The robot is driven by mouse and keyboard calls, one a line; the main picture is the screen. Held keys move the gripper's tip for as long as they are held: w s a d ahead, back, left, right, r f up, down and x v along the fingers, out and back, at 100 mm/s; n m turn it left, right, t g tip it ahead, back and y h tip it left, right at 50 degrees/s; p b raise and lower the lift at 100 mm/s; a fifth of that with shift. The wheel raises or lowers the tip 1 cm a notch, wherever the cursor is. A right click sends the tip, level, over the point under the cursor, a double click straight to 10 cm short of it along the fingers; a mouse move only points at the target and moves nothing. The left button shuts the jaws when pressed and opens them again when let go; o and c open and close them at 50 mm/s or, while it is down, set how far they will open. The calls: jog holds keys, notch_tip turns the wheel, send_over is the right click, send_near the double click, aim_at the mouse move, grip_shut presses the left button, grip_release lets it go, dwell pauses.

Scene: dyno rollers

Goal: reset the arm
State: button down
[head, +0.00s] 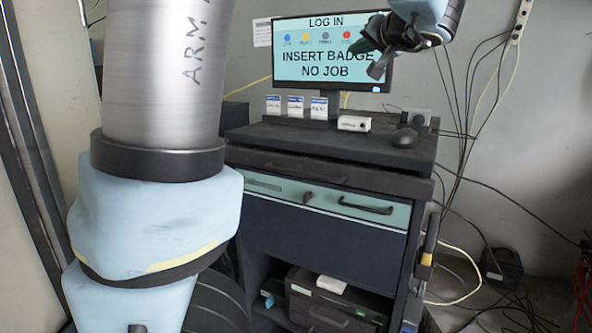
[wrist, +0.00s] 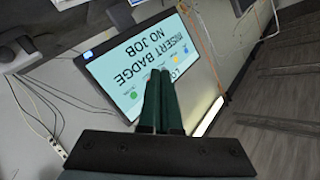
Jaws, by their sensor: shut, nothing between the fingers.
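My gripper (head: 378,70) is at the upper right of the head view, raised in front of the monitor's right part and above the cabinet top. In the wrist view my gripper (wrist: 162,82) has its two dark green fingers side by side, shut and empty. The monitor (head: 332,85) reads "LOG IN" and "INSERT BADGE NO JOB". It also shows in the wrist view (wrist: 125,75), upside down behind the fingers. My arm's large links cover the left of the head view.
A dark cabinet top (head: 300,140) holds three small labelled cards (head: 296,106), a white box (head: 354,123) and a mouse (head: 404,137). Below is a teal drawer (head: 325,198) with dark handles. Cables (head: 465,140) hang on the right wall, with more on the floor. A black case (head: 330,305) sits on the lower shelf.

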jog(key=s+a+f+g, duration=0.1)
jog(key=a+f+g, duration=0.1)
jog(key=a+f, duration=0.2)
jog(key=s+a+f+g, duration=0.1)
jog(key=a+f+g, duration=0.2)
jog(key=f, duration=0.7)
jog(key=s+a+f+g, duration=0.2)
jog(key=a+f+g, duration=0.1)
jog(key=a+f, duration=0.3)
jog(key=shift+s+a+f, duration=0.1)
jog(key=shift+a+f, duration=0.05)
jog(key=shift+f, duration=0.4)
jog(key=s+a+f+n+g+h+b, duration=0.1)
jog(key=s+a+f+g+h+b, duration=0.1)
jog(key=s+f, duration=0.5)
jog(key=s+a+f+n+g+h+b, duration=0.1)
jog(key=s+a+f+g+h+b, duration=0.2)
jog(key=s+f, duration=0.5)
notch_tip(320, 180, down, 6)
jog(key=shift+a+f+n+g, duration=0.2)
jog(key=shift+a+n+g, duration=0.25)
jog(key=shift+a, duration=0.65)
